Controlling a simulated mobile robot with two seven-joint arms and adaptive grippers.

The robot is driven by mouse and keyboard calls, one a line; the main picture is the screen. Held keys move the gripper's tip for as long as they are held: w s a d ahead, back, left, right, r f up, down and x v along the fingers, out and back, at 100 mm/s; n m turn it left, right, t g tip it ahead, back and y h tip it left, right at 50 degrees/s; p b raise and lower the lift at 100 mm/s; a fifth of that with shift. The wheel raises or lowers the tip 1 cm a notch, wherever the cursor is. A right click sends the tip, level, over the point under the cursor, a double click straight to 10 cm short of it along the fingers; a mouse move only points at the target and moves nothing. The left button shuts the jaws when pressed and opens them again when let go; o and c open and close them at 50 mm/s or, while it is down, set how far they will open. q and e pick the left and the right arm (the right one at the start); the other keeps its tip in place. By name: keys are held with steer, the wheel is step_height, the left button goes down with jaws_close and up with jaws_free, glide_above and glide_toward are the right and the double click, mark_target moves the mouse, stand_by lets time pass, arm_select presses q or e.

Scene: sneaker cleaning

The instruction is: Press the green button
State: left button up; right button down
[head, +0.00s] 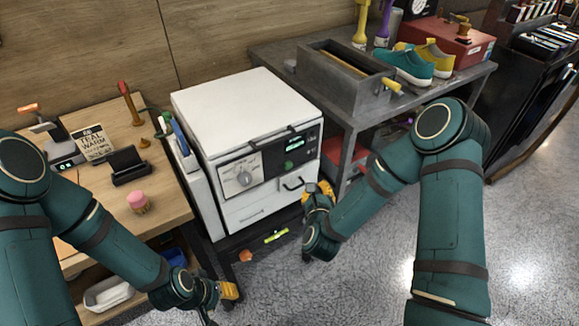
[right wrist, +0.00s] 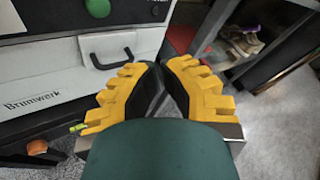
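The green button (head: 288,165) is a small round knob on the dark control panel of the white machine, right of its dial and below its lit display. It also shows at the top edge of the right wrist view (right wrist: 97,7). My right gripper (head: 321,188) is in front of the machine's lower right side, below and right of the button and apart from it. In the right wrist view its yellow fingers (right wrist: 164,65) nearly meet at the tips, with nothing between them. My left gripper (head: 228,291) is low, left of the machine's front; its finger opening is unclear.
The white machine (head: 245,105) has a lower drawer with a black handle (right wrist: 110,56). A wooden workbench (head: 100,190) stands at left. The floor in front is mostly clear.

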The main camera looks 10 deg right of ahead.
steer(key=w+a, duration=0.2)
steer(key=w, duration=0.5)
steer(key=shift+w+a, duration=0.2)
steer(key=shift+a, duration=0.15)
steer(key=shift+w, duration=0.15)
stand_by(1.1)
steer(key=shift+w+a, duration=0.15)
steer(key=shift+w, duration=0.05)
steer(key=shift+w+a, duration=0.15)
steer(key=shift+w, duration=0.35)
stand_by(0.8)
stand_by(0.4)
steer(key=shift+s+d, duration=0.3)
steer(key=shift+s, duration=0.6)
steer(key=shift+s, duration=0.1)
steer(key=s, duration=0.1)
steer(key=s+d, duration=0.1)
steer(key=s, duration=0.2)
steer(key=shift+s+d, duration=0.25)
steer(key=shift+d, duration=0.15)
